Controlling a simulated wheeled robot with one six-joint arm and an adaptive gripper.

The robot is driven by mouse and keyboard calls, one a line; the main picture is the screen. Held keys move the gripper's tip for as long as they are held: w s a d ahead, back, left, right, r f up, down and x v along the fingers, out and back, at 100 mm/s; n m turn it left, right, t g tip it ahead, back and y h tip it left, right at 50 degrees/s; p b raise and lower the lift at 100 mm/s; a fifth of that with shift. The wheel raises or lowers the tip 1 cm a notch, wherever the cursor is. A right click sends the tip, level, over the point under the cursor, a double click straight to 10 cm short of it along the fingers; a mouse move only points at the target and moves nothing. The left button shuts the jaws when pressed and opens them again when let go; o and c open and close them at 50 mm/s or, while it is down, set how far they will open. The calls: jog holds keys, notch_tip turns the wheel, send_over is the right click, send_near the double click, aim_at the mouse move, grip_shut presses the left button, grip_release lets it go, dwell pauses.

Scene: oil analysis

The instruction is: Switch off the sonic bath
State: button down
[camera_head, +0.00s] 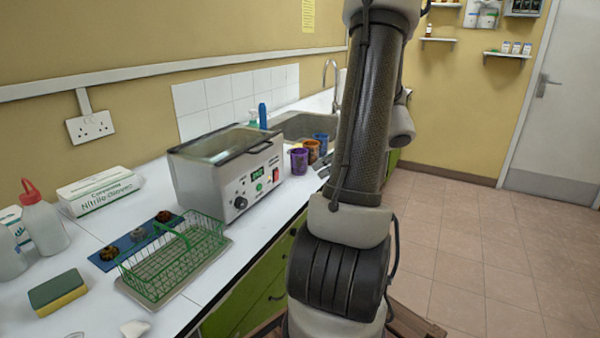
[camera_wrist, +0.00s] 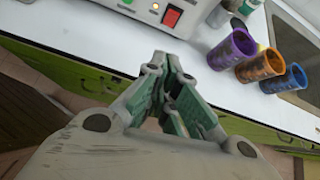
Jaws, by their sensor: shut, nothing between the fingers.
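The sonic bath (camera_head: 222,176) is a grey metal box with an open top, standing on the white counter in the head view. Its front panel has a lit green display, two black knobs, a green button and a red switch (camera_head: 276,181). In the wrist view the bath's lower front edge (camera_wrist: 85,12) and the red rocker switch (camera_wrist: 172,17) show at the top. My gripper (camera_wrist: 167,62) is shut and empty, below the switch and apart from it in the picture. In the head view the gripper is not visible; my arm fills the middle.
Purple, orange and blue cups (camera_wrist: 233,50) stand right of the bath, near the sink (camera_head: 300,124). A green wire basket (camera_head: 170,262) sits left of the bath on a tray. A blue mat (camera_head: 125,243), glove box (camera_head: 98,190), sponge (camera_head: 57,292) and bottles are further left.

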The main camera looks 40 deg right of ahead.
jog(key=shift+w+m, duration=0.1)
jog(key=shift+m, duration=0.5)
jog(key=shift+a, duration=0.1)
send_near(277, 179)
jog(key=f, duration=0.4)
jog(key=shift+s+f, duration=0.25)
jog(key=shift+w+a+r, duration=0.1)
jog(key=shift+w+a, duration=0.15)
jog(key=shift+w, duration=0.35)
jog(key=shift+w+a+r, duration=0.1)
jog(key=shift+w+a, duration=0.15)
jog(key=shift+w, duration=0.35)
jog(key=shift+w+a, duration=0.15)
jog(key=shift+w, duration=0.55)
jog(key=shift+r, duration=0.1)
jog(key=shift+w+a+r, duration=0.2)
jog(key=shift+w, duration=0.15)
